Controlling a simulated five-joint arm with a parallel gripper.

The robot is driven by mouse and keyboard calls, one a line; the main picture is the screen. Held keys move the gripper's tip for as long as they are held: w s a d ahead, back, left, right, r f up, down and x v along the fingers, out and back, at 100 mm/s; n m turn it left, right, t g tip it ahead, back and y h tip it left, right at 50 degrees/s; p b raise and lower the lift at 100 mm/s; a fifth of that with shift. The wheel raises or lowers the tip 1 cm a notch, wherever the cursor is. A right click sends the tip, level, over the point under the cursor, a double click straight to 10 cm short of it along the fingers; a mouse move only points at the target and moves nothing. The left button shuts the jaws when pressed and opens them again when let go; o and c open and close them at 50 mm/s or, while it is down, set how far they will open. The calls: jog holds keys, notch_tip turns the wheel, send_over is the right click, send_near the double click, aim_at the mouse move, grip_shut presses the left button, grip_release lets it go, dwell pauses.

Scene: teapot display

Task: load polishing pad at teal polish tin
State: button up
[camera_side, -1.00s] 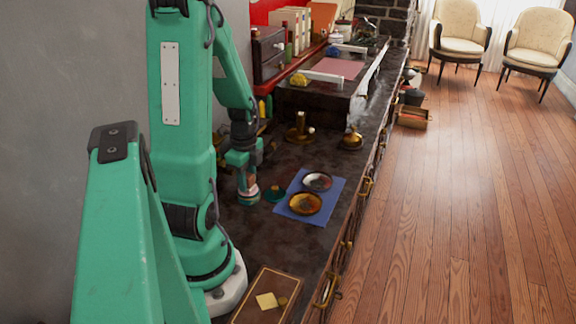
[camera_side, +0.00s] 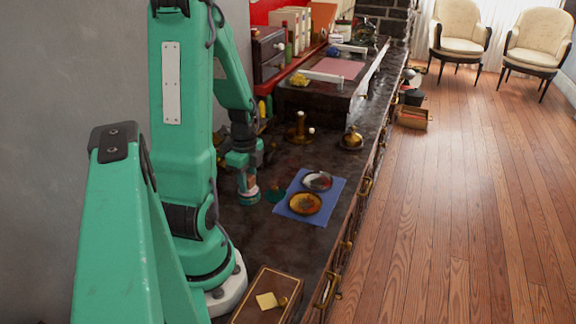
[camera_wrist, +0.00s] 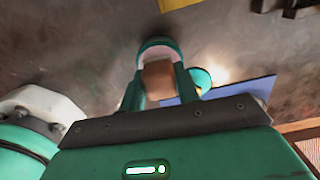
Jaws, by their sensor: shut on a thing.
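My gripper (camera_side: 248,184) points down at the counter, just left of the blue cloth. In the wrist view my gripper (camera_wrist: 158,82) is shut on a tan block, the polishing pad (camera_wrist: 158,74). The teal polish tin (camera_wrist: 158,44), round with a pinkish inside, is right at the pad's far end. In the side view the tin (camera_side: 249,200) sits directly below the fingers. I cannot tell whether the pad touches the polish. A teal disc, possibly the tin's lid (camera_side: 276,194), lies to the right.
A blue cloth (camera_side: 335,195) carries two round dishes, one silvery (camera_side: 317,181) and one golden (camera_side: 305,203). Brass pieces (camera_side: 299,131) (camera_side: 351,139) stand farther back. A gold-edged box (camera_side: 268,292) with a yellow square lies in front.

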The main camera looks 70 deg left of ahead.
aim_at(251, 176)
jog(key=shift+f, duration=0.4)
dwell(1.5)
jog(key=shift+r, duration=0.1)
jog(key=shift+r, duration=3.45)
jog(key=shift+w, duration=0.1)
jog(key=shift+w+d+r, duration=0.1)
jog(key=shift+w+r, duration=0.05)
jog(key=shift+w, duration=0.35)
jog(key=w+d+r+n, duration=0.4)
jog(key=w+d+n, duration=0.1)
jog(key=w+d, duration=0.6)
jog(key=w+d+r+n, duration=0.4)
jog(key=w+d, duration=0.7)
jog(key=d, duration=0.2)
jog(key=shift+w+r+n, duration=0.35)
jog(key=shift+n, duration=0.05)
